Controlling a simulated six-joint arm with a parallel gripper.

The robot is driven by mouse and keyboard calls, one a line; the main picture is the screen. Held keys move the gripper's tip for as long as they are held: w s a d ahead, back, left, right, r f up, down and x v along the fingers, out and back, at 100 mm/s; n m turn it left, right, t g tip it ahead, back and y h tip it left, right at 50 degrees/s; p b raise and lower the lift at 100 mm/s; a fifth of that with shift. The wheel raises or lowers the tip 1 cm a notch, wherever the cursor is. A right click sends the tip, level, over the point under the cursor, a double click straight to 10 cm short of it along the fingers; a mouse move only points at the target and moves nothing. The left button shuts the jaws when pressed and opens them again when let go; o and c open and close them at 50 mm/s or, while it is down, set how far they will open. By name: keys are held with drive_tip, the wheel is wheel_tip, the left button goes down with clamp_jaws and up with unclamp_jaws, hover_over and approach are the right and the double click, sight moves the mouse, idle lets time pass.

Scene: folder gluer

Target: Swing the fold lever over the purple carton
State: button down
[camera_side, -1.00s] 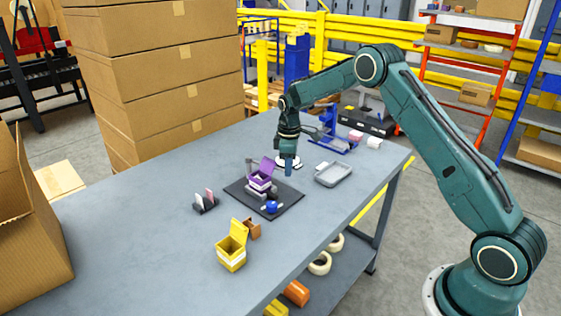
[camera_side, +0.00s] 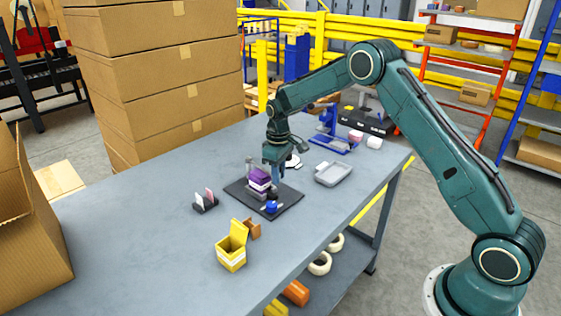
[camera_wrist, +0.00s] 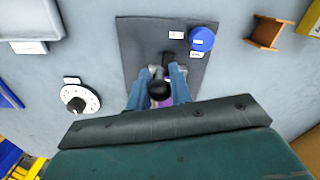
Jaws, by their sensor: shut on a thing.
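The purple carton (camera_side: 259,177) stands on a dark base plate (camera_side: 238,190) on the bench. Its top looks folded down, with a white band below it. In the wrist view only a sliver of the purple carton (camera_wrist: 168,102) shows beneath my fingers. In the wrist view my gripper (camera_wrist: 160,82) is shut around the fold lever, whose round black knob (camera_wrist: 160,90) sits between the fingers. The rest of the lever is mostly hidden by my gripper and the carton.
A blue round button (camera_side: 271,206) is at the plate's front. A grey tray (camera_side: 334,174) lies right of the plate. A white dial (camera_wrist: 80,99) lies beside the plate.

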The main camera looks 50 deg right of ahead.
drive_tip(key=shift+w+a+r+m, duration=0.1)
drive_tip(key=shift+w+a+m, duration=0.1)
drive_tip(key=shift+a+m, duration=0.45)
drive_tip(key=shift+w+a+f+m, duration=0.1)
drive_tip(key=shift+w+a+m, duration=0.1)
drive_tip(key=shift+a+m, duration=0.45)
drive_tip(key=shift+w+a+r+m, duration=0.15)
drive_tip(key=shift+a+m, duration=0.25)
drive_tip(key=shift+a, duration=0.4)
drive_tip(key=shift+w+a, duration=0.1)
drive_tip(key=c, duration=1.3)
unclamp_jaws()
drive_tip(key=shift+r, duration=6.8)
